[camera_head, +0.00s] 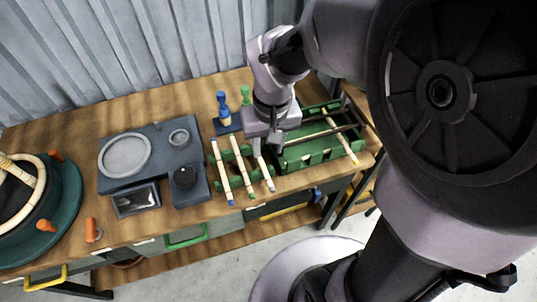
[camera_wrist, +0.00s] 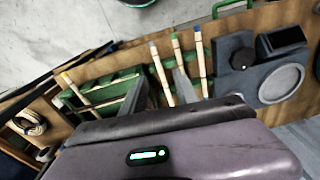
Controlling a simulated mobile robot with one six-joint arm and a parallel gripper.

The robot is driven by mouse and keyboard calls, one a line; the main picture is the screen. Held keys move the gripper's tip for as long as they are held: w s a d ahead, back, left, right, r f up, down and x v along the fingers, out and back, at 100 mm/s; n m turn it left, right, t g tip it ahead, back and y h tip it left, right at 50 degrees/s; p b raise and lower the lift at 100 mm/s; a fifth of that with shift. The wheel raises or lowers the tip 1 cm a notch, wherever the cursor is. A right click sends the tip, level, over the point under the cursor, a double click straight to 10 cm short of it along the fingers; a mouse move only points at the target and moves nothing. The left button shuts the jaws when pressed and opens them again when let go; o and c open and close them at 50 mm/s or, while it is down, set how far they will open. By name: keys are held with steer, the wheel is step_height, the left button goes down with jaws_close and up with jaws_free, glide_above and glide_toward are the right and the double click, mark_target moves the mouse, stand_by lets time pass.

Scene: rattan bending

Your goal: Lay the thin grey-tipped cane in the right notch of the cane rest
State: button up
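The grey-tipped cane (camera_head: 266,176) lies at the right end of the green cane rest (camera_head: 232,155), beside the green-tipped cane (camera_head: 243,166) and the blue-tipped cane (camera_head: 221,172). The three are roughly parallel. My gripper (camera_head: 262,146) is low over the grey-tipped cane. In the wrist view the grey-tipped cane (camera_wrist: 160,72) shows between my two spread fingers (camera_wrist: 162,92), with gaps beside it. The green-tipped cane (camera_wrist: 177,48) and blue-tipped cane (camera_wrist: 200,62) are to its right there. My gripper hides the cane's far end, and I cannot tell how deep it sits in the notch.
A green slotted box (camera_head: 300,155) stands right of the rest, with a yellow-tipped cane (camera_head: 340,138) across it. A grey station with a round plate (camera_head: 125,155) and a black knob (camera_head: 185,177) is to the left.

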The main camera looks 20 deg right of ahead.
steer(key=s+a+r+m+t+y, duration=0.1)
steer(key=s+a+r+m+t, duration=0.2)
steer(key=s+r, duration=0.8)
steer(key=shift+s+a+m+t+y, duration=0.15)
steer(key=shift+s+m+t+y, duration=0.2)
steer(key=shift+t, duration=0.55)
